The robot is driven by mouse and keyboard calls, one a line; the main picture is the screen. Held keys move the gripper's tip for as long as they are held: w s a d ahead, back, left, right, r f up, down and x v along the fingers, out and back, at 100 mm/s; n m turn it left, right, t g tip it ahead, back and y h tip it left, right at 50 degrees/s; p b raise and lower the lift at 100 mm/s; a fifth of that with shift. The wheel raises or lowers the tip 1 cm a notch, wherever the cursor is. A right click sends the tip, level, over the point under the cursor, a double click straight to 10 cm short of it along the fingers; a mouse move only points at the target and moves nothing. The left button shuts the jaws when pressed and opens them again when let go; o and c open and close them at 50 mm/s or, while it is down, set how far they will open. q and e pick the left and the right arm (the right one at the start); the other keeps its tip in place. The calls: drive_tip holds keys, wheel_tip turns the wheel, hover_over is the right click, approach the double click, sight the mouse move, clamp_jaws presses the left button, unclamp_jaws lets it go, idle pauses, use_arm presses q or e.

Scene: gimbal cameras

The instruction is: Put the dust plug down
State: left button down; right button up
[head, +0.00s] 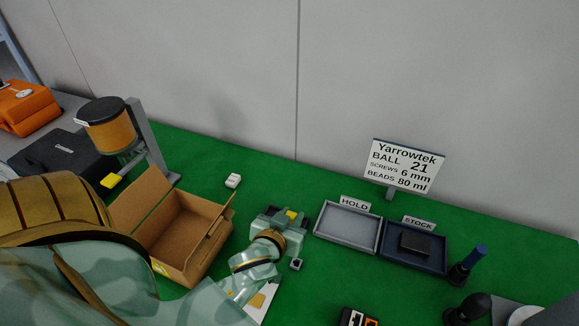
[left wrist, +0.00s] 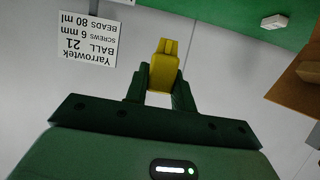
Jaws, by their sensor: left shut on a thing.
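The dust plug, a small yellow piece (left wrist: 164,66), is held between the fingers of my left gripper (left wrist: 160,90) in the left wrist view. In the head view the plug (head: 291,214) shows as a yellow spot at the far side of my left gripper (head: 284,217). The gripper is shut on it, between the open cardboard box and the HOLD tray. I cannot tell its exact height above the green mat. My right gripper is not in view.
The open cardboard box (head: 212,218) stands left of the gripper. The grey HOLD tray (head: 378,238) is empty; the blue STOCK tray (head: 441,268) holds a dark block (head: 416,244). A sign (head: 402,164) stands behind. A small white block (head: 233,181) lies on the green mat (head: 300,180).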

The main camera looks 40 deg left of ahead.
use_arm(q)
drive_tip(key=shift+s+a+f, duration=0.1)
drive_tip(key=shift+a+f, duration=0.05)
drive_tip(key=shift+f, duration=0.4)
drive_tip(key=shift+s+a+f, duration=0.1)
drive_tip(key=shift+a+f, duration=0.05)
drive_tip(key=shift+f, duration=0.4)
drive_tip(key=w+a+f+b, duration=0.1)
drive_tip(key=w+a+f, duration=0.1)
drive_tip(key=w+f, duration=0.1)
drive_tip(key=w+a+f+b, duration=0.2)
drive_tip(key=w+f, duration=0.1)
drive_tip(key=w, duration=0.1)
drive_tip(key=w+a+f+b, duration=0.1)
drive_tip(key=w+a+f, duration=0.1)
drive_tip(key=w+f, duration=0.1)
drive_tip(key=shift+w+a+f, duration=0.1)
drive_tip(key=shift+w, duration=0.45)
drive_tip(key=shift+w+a+f+b, duration=0.15)
drive_tip(key=shift+f+b, duration=0.4)
drive_tip(key=shift+f, duration=0.35)
drive_tip(key=shift+w+f+b, duration=0.1)
drive_tip(key=shift+f+b, duration=0.45)
drive_tip(key=shift+f, duration=0.3)
drive_tip(key=shift+f, duration=0.25)
drive_tip(key=c, duration=1.2)
unclamp_jaws()
drive_tip(key=shift+o, duration=0.2)
drive_tip(key=shift+r, duration=0.1)
